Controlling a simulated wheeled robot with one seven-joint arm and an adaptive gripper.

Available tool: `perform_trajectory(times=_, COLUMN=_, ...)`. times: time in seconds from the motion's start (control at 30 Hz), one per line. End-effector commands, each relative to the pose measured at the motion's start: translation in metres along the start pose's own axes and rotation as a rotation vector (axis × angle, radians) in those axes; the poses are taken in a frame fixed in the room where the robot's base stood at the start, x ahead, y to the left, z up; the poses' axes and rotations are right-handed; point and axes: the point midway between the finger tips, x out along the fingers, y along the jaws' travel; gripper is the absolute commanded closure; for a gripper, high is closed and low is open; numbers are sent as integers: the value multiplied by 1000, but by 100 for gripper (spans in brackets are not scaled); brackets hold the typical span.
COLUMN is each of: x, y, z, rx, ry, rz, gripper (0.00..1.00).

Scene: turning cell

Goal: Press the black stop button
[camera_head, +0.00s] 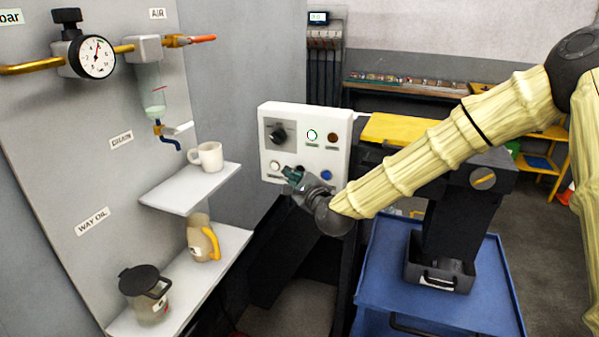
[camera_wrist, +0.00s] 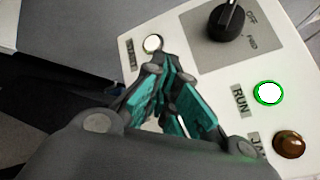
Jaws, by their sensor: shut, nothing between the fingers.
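The white control panel (camera_head: 292,152) stands in the middle of the head view. My gripper (camera_head: 290,173) is shut and empty in front of its lower row, between a white button (camera_head: 274,165) and a blue button (camera_head: 326,174). I cannot make out a black stop button; the gripper covers part of that row. In the wrist view the shut fingers (camera_wrist: 167,68) point at the panel face just below the white button (camera_wrist: 152,43). I cannot tell whether the tips touch the panel.
The upper row holds a black rotary knob (camera_head: 277,134), a green-ringed RUN button (camera_head: 311,134) and a brown button (camera_head: 333,137). A shelf (camera_head: 185,192) with a mug (camera_head: 208,156) is left of the panel. A blue cart (camera_head: 385,285) stands below my arm.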

Motion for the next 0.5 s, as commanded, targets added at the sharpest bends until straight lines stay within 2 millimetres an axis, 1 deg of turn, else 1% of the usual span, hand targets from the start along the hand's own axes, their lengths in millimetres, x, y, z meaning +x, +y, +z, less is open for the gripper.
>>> perform_trajectory(times=0.5, x=6, y=-4, z=-4, rx=0, ry=0, rz=0, gripper=100)
